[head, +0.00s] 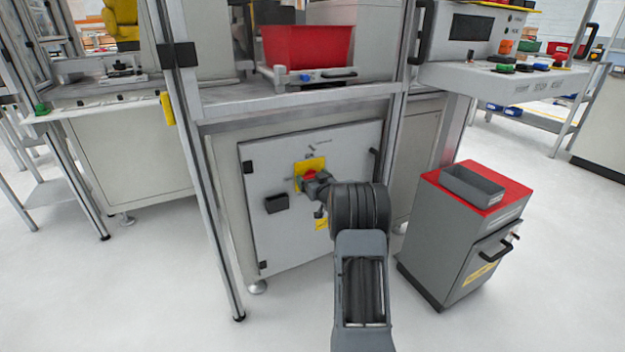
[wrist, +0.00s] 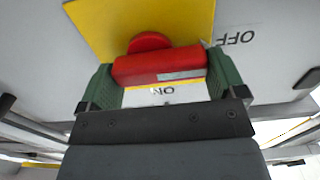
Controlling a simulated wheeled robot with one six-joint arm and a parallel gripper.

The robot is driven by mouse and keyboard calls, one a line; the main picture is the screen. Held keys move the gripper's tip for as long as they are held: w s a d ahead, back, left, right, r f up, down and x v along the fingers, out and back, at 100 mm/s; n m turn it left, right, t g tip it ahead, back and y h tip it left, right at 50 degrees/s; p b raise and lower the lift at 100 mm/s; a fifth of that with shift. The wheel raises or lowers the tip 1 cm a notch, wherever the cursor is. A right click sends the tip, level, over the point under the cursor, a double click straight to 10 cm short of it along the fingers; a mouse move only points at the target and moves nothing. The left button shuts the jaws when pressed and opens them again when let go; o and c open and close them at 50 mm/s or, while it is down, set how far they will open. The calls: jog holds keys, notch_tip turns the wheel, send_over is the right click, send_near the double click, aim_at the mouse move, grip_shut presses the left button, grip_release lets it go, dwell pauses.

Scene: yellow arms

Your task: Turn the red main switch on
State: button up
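The red main switch (wrist: 160,66) sits on a yellow plate (wrist: 105,22) on the grey cabinet door. In the wrist view its bar handle lies level across the picture, with a pale mark toward its right end. The word OFF is to its right and ON is below it, upside down. My gripper (wrist: 160,68) has one green finger against each end of the handle, with no clear gap. In the head view my gripper (head: 314,178) reaches the switch (head: 310,174) and partly hides it.
A black box (head: 276,204) sticks out of the door left of the switch, and a dark door handle (head: 375,165) is to the right. A grey cart with a red top (head: 455,187) stands right of my arm. An aluminium post (head: 205,180) stands at left.

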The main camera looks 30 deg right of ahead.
jog(key=c, duration=0.4)
jog(key=shift+r+p, duration=0.1)
jog(key=shift+p, duration=0.2)
jog(key=shift+d+r+m+p, duration=0.1)
jog(key=shift+r+m+p, duration=0.1)
jog(key=shift+m+p, duration=0.95)
jog(key=m+p, duration=0.4)
jog(key=m, duration=0.1)
jog(key=shift+d+m, duration=0.2)
jog(key=shift+m, duration=0.05)
jog(key=m+p, duration=0.2)
jog(key=m, duration=0.1)
jog(key=m+p, duration=0.1)
jog(key=m, duration=0.1)
jog(key=shift+s+d+p, duration=0.1)
jog(key=shift+d+p, duration=0.15)
jog(key=shift+p, duration=0.1)
jog(key=shift+d+f+m+p, duration=0.1)
jog(key=shift+m+p, duration=0.4)
jog(key=shift+m, duration=0.7)
jog(key=shift+d+f+m+p, duration=0.1)
jog(key=shift+m+p, duration=0.35)
jog(key=shift+m, duration=1.05)
